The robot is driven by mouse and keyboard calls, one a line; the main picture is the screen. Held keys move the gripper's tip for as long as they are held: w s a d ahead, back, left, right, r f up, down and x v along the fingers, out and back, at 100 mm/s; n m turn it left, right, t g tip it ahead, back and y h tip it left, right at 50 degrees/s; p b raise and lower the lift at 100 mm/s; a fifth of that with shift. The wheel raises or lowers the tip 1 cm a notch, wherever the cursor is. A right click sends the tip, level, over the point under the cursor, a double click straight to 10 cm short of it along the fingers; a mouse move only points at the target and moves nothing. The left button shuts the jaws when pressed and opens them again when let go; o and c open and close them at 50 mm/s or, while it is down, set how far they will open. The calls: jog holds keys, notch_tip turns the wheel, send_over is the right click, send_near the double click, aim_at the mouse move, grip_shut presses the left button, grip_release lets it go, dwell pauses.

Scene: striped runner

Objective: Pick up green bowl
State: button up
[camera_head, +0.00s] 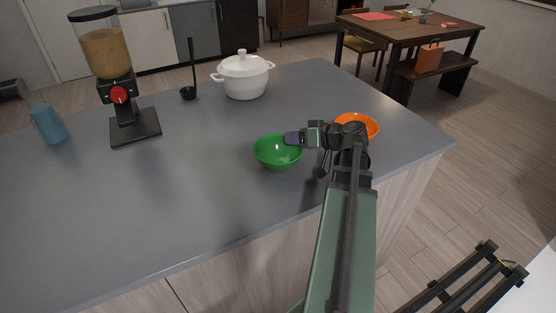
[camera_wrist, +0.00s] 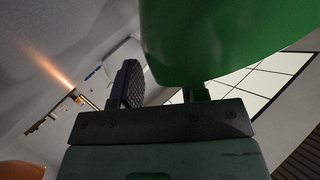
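The green bowl (camera_head: 277,155) sits upright on the grey counter (camera_head: 190,200), near the middle of the head view. My gripper (camera_head: 293,138) reaches in from the right at the bowl's right rim, with a fingertip over the rim. In the wrist view, the green bowl (camera_wrist: 215,40) fills the upper right. One dark finger of my gripper (camera_wrist: 165,82) stands left of the bowl with a small gap. The other finger is mostly hidden behind the bowl. The fingers are apart, and I cannot tell whether either touches the bowl.
An orange bowl (camera_head: 358,124) sits just behind my wrist, partly hidden. A white lidded pot (camera_head: 243,77), a black ladle (camera_head: 189,90), a food dispenser (camera_head: 120,85) and a blue cup (camera_head: 48,125) stand further back or left. The counter's front left is clear.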

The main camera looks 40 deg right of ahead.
jog(key=shift+c, duration=0.3)
grip_shut()
jog(key=shift+r, duration=0.1)
notch_tip(320, 180, up, 20)
jog(key=p, duration=2)
